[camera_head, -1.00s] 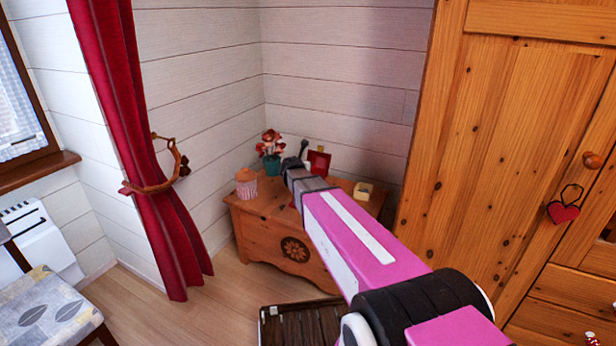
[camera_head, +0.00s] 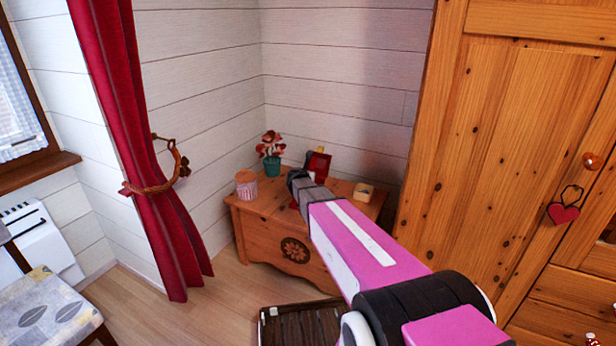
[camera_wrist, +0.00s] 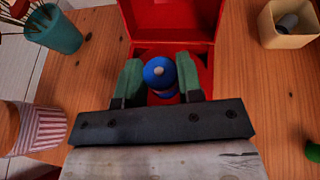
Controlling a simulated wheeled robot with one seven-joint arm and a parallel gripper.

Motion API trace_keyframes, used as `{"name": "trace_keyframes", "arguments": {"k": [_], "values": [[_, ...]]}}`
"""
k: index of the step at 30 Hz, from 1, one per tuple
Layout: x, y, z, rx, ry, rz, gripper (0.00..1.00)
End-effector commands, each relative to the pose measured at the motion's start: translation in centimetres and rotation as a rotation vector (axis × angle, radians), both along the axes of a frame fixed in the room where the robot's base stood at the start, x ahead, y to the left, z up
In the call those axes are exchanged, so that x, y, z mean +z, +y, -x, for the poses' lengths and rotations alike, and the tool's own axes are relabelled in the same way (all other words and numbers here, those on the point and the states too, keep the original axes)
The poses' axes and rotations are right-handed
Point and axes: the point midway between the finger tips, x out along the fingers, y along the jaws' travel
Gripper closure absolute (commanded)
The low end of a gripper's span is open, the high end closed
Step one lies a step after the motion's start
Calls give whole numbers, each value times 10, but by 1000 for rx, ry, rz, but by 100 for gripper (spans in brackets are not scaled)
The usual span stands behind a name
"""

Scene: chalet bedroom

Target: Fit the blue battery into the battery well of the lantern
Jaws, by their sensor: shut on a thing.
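The blue battery (camera_wrist: 155,76) shows end-on in the wrist view, with a pale round tip. My gripper (camera_wrist: 160,70) is shut on it, one green finger on each side. The red lantern (camera_wrist: 168,22) has its lid raised behind the battery. Its red body shows around and below the battery. The battery is over or within the well opening; its lower end is hidden, so I cannot tell how deep it is. In the head view the lantern (camera_head: 319,163) stands on the wooden chest (camera_head: 262,222), partly behind my arm, and the battery is hidden.
A yellow box (camera_wrist: 289,38) holding a grey object is right of the lantern. A teal flower pot (camera_wrist: 55,32) and a striped jar (camera_wrist: 40,128) are at the left. The wall stands behind the chest, and a wardrobe (camera_head: 490,150) is to the right.

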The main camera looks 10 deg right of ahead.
Motion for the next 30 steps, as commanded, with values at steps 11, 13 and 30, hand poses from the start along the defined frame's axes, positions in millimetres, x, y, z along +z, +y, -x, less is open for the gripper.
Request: {"name": "trace_keyframes", "arguments": {"k": [11,13,30], "values": [[-3,0,0,0,0,0,41],[-3,0,0,0,0,0,41],[21,22,48,1,0,0,41]]}}
